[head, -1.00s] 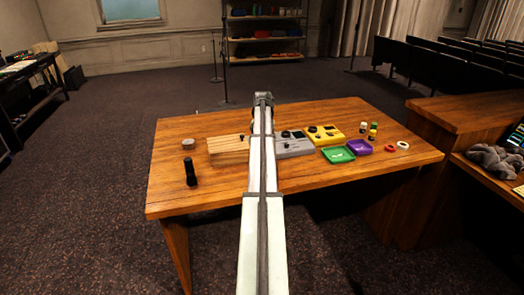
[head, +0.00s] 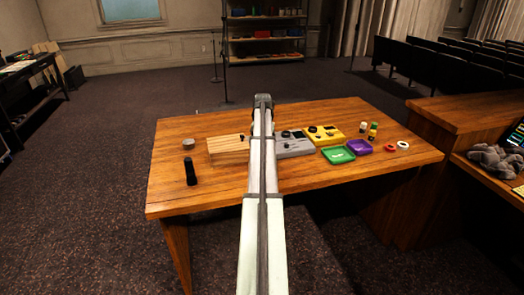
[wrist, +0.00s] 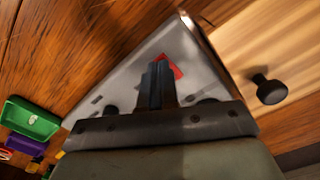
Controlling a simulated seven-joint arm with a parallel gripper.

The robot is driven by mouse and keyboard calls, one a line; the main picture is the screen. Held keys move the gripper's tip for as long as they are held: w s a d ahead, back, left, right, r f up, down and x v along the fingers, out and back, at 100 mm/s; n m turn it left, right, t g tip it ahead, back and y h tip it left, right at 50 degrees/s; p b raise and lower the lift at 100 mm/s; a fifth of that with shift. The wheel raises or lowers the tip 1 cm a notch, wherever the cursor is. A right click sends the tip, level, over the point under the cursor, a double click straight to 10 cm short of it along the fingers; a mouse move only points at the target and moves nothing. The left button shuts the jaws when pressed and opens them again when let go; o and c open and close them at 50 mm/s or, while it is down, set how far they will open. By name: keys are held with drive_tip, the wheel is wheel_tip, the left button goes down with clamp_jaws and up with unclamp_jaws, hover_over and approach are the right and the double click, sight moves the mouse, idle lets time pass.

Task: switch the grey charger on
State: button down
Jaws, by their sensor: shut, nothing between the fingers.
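The grey charger (head: 296,146) stands mid-table beside my arm, which covers part of it in the head view. In the wrist view its grey top (wrist: 130,82) fills the middle, with a red part (wrist: 172,68) showing right beside my fingertips. My gripper (wrist: 159,68) is shut and empty, pointing at the charger's top near the red part. Whether it touches the red part or hovers over it I cannot tell. My gripper is hidden behind my arm in the head view. Dark knobs on the charger are partly covered by my gripper's body.
A wooden box (head: 225,152) with a black knob (wrist: 268,89) sits close beside the charger. A yellow device (head: 325,134), a green tray (head: 338,155) and a purple tray (head: 358,147) stand to the right. A black cylinder (head: 190,172) stands at left. The table front is clear.

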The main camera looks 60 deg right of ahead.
drive_tip(key=shift+f, duration=0.4)
idle(0.4)
drive_tip(key=shift+r, duration=3.5)
